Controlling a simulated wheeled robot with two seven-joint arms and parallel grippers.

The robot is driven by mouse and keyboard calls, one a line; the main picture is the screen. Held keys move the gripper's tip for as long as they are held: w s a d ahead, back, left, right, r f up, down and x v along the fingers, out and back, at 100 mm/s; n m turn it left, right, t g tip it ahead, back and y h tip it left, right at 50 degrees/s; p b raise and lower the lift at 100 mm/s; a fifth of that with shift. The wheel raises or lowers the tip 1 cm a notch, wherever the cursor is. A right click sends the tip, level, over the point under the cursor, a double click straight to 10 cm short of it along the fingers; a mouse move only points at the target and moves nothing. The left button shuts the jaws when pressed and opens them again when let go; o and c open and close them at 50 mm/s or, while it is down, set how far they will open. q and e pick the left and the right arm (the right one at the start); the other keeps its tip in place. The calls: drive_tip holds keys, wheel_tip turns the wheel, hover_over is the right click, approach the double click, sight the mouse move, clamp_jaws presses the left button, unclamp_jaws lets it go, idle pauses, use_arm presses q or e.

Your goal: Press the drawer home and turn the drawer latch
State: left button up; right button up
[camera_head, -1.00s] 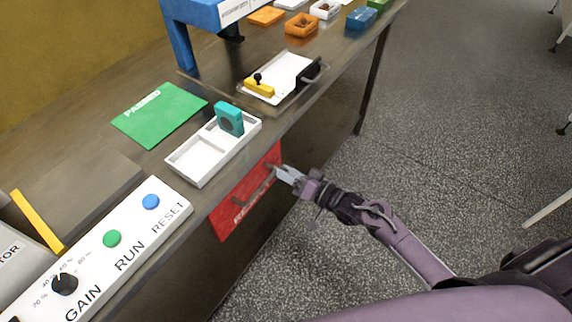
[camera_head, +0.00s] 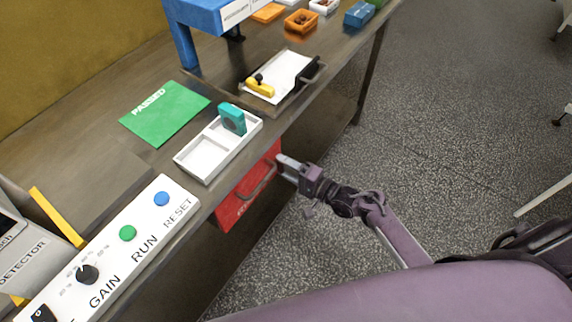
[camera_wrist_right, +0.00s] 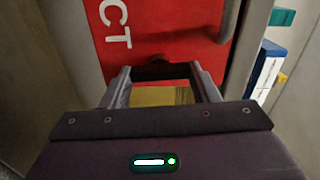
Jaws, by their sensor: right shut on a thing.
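The red drawer front (camera_head: 232,211), with a dark bar handle (camera_head: 262,184), is below the table's front edge; I cannot tell whether it is fully home. Its white lettering, partly visible, shows in the right wrist view on the red front (camera_wrist_right: 130,18). My right gripper (camera_head: 280,163) is at the drawer's far upper corner. In the wrist view, its fingertips (camera_wrist_right: 160,73) are at a dark bar-like piece (camera_wrist_right: 158,71), apparently the latch, at the edge of the red front, and are shut on it. The fingers partly hide this piece. My left gripper is not in view.
A white two-part tray (camera_head: 193,171) with a teal block (camera_head: 232,118) stands above the drawer near the table edge. A control panel (camera_head: 118,262) is at lower left, and a green mat (camera_head: 160,118) lies behind. The floor (camera_head: 440,120) beside the table is clear near my arm.

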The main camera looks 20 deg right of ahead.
idle(0.3)
drive_tip(key=o, duration=1)
drive_tip(key=v, duration=0.7)
drive_tip(key=shift+s+d, duration=0.3)
